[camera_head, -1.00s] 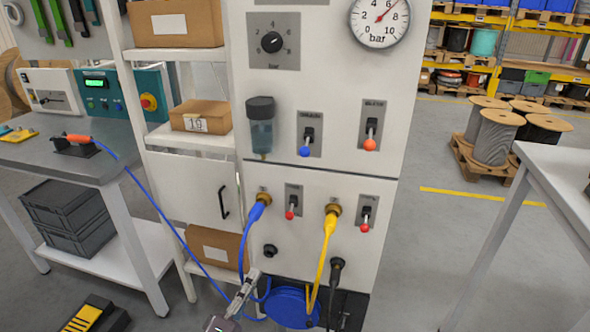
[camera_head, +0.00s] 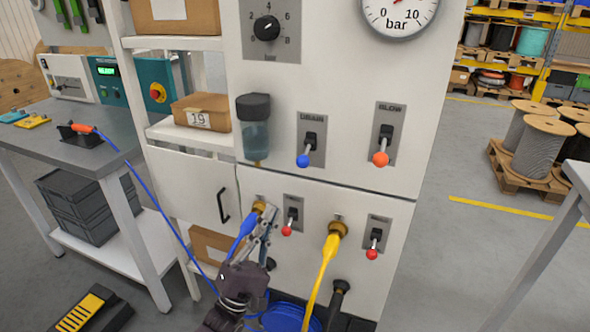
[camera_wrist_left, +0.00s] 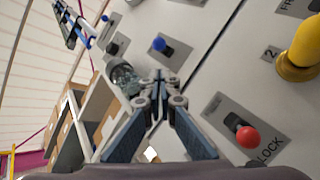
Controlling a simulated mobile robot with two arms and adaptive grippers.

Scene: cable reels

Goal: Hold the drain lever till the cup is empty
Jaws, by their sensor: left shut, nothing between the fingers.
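The drain lever, with a blue knob (camera_head: 302,160), sits on a grey plate on the white panel; it also shows in the left wrist view (camera_wrist_left: 158,44). Its lever hangs down in the head view. The cup (camera_head: 256,138) is a clear bowl under a dark cap, to the left of the lever, with bluish liquid in it; the exact level is hard to read. My left gripper (camera_head: 270,212) is shut and empty, in front of the panel by the blue hose fitting, below the lever and apart from it. My right gripper is out of view.
A blue hose (camera_head: 243,232) and a yellow hose (camera_head: 327,262) plug into the lower panel beside red-knobbed levers (camera_head: 287,231) (camera_head: 372,253). An orange-knobbed lever (camera_head: 380,159) marked BLOW is right of the drain lever. A pressure gauge (camera_head: 400,12) is above. Shelves stand left.

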